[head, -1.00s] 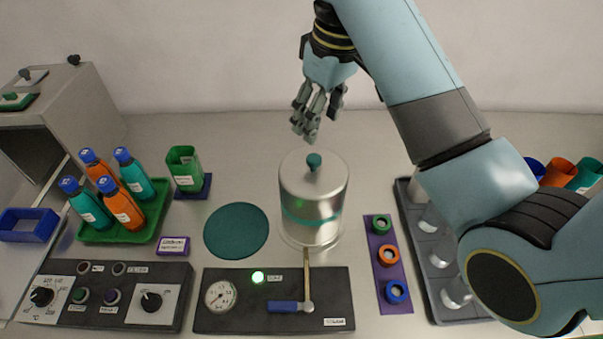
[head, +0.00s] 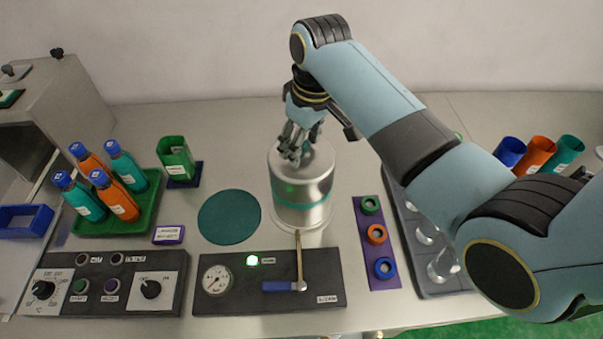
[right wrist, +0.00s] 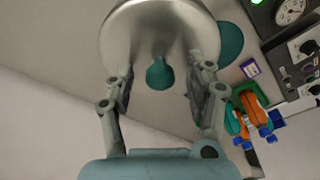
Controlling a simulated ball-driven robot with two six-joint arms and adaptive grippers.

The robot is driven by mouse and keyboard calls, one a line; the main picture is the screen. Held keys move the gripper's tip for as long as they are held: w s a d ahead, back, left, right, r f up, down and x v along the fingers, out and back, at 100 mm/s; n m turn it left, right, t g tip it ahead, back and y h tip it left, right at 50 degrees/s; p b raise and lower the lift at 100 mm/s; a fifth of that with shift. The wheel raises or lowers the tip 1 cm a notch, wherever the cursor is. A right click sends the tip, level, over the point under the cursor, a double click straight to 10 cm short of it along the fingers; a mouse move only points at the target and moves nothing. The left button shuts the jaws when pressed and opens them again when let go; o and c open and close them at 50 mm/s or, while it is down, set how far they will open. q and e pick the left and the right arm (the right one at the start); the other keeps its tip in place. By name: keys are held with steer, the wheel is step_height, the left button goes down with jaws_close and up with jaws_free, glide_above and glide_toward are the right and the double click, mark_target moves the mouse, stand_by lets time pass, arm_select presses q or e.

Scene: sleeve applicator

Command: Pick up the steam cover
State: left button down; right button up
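The steam cover (head: 302,205) is a shiny metal cylinder with a teal band, upright behind the steam panel. Its teal knob (right wrist: 160,74) shows in the right wrist view, with the cover's domed top (right wrist: 150,25) beyond it. My right gripper (head: 294,158) is at the cover's top and hides the knob in the head view. In the right wrist view its fingers are open, one on each side of the knob with gaps between. My left gripper is not in view.
A teal round mat (head: 229,217) lies left of the cover. The steam panel (head: 320,262) with a blue-handled lever (head: 278,286) and lit green lamp is in front. A purple strip with rings (head: 378,212) is right; a green bottle tray (head: 117,225) is left.

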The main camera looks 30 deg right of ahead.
steer(key=c, duration=0.4)
jaws_close()
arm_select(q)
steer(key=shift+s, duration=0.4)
arm_select(e)
steer(key=shift+r, duration=0.1)
steer(key=shift+w+r, duration=0.1)
steer(key=shift+r, duration=0.1)
steer(key=shift+r+b, duration=0.5)
steer(key=shift+r, duration=1.3)
arm_select(q)
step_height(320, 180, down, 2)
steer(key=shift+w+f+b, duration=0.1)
steer(key=shift+b, duration=0.45)
arm_select(e)
steer(key=s+d+r, duration=0.4)
steer(key=s+r, duration=0.3)
steer(key=s, duration=0.3)
steer(key=shift+s+d, duration=0.4)
